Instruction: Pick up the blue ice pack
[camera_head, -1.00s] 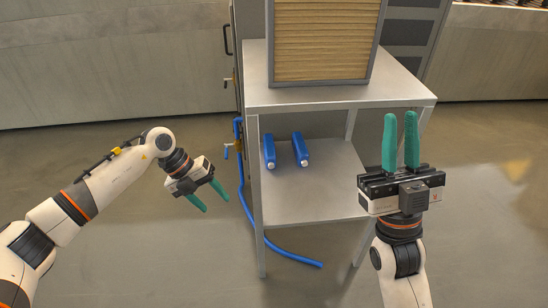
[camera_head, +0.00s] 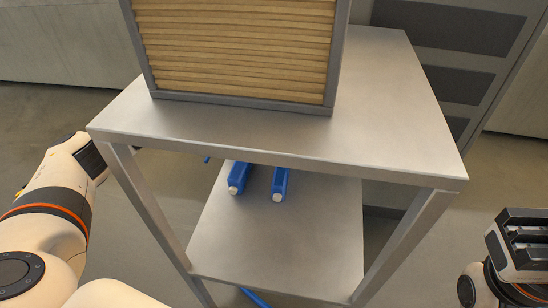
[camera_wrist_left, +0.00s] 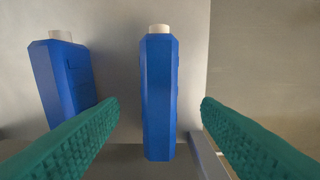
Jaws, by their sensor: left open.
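Two blue ice packs with white caps lie on the lower shelf (camera_head: 215,245) of a metal table. In the head view, one blue ice pack (camera_head: 238,178) is on the left and the other (camera_head: 280,184) on the right, both partly hidden by the tabletop. In the left wrist view, my open left gripper (camera_wrist_left: 160,100) has one green finger on each side of the central ice pack (camera_wrist_left: 159,75), with gaps to both. The second pack (camera_wrist_left: 68,85) is left of the left finger. My right gripper (camera_head: 522,243) is at the right edge; its fingers are not visible.
The metal tabletop (camera_head: 390,110) overhangs the shelf. A framed pleated filter (camera_head: 235,50) stands on it. Table legs (camera_head: 155,205) border the shelf opening. A blue hose (camera_head: 254,298) lies on the floor below. The shelf's front is clear.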

